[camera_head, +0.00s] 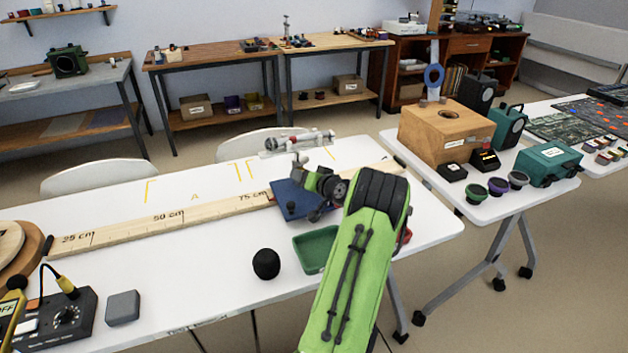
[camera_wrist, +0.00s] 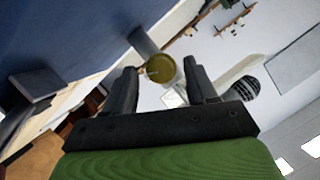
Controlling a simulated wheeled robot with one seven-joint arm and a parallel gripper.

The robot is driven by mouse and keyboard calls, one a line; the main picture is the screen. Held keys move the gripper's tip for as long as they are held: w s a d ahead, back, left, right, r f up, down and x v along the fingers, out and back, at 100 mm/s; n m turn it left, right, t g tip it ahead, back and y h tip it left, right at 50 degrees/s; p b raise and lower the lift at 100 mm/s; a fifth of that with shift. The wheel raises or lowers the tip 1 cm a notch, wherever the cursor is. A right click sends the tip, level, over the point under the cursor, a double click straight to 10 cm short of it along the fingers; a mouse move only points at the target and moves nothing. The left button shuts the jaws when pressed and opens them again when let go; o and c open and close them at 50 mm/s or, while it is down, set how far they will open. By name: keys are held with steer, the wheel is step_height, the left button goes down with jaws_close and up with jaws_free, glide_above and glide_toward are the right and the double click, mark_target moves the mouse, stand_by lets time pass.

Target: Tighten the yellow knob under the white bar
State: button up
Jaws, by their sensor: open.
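The yellow knob (camera_wrist: 160,68), a dull olive-yellow disc, shows in the wrist view between the fingertips of my gripper (camera_wrist: 159,72). A grey cylindrical post (camera_wrist: 144,42) adjoins the knob. My gripper is open, with a dark finger on each side of the knob; I cannot tell whether either finger touches it. In the head view, the white bar (camera_head: 297,142) lies about level on top of a stand above the blue base (camera_head: 288,198). My arm reaches in from the front right. The knob cannot be made out in the head view.
A wooden ruler plank (camera_head: 160,222) runs along the white table. A green tray (camera_head: 315,250) and a black round object (camera_head: 266,263) lie close to my arm. A control box (camera_head: 72,318) and a grey block (camera_head: 122,307) stand at the front left.

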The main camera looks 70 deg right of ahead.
steer(key=p+v, duration=0.2)
steer(key=v, duration=1.3)
steer(key=shift+r, duration=0.15)
